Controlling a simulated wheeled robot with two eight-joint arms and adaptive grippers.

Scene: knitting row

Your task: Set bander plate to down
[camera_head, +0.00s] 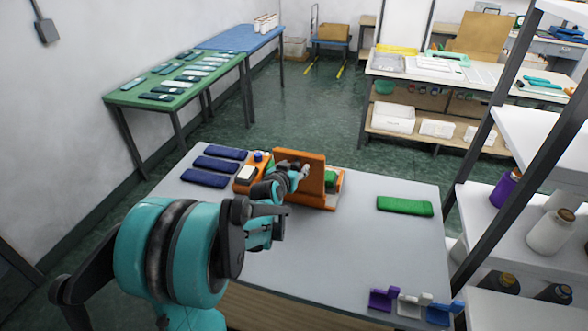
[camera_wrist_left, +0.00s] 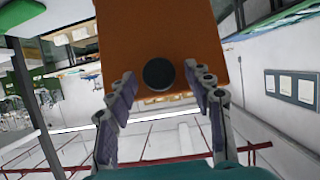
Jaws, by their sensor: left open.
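The bander plate (camera_head: 315,178) is an orange panel standing upright on the orange bander on the grey table in the head view. In the left wrist view the orange plate (camera_wrist_left: 155,30) fills the upper middle, with a dark round knob (camera_wrist_left: 158,75) near its lower edge. My left gripper (camera_head: 299,172) is at the near face of the plate. Its fingers (camera_wrist_left: 163,95) are spread, one on each side of the knob; I cannot tell whether they touch it. My right gripper is not in view.
Navy stacks (camera_head: 210,164) lie left of the bander. A green stack (camera_head: 404,206) lies to the right. Purple (camera_head: 383,299), white (camera_head: 411,305) and blue (camera_head: 441,313) holders stand at the front right edge. A white shelf (camera_head: 500,235) stands right of the table. The table's middle front is clear.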

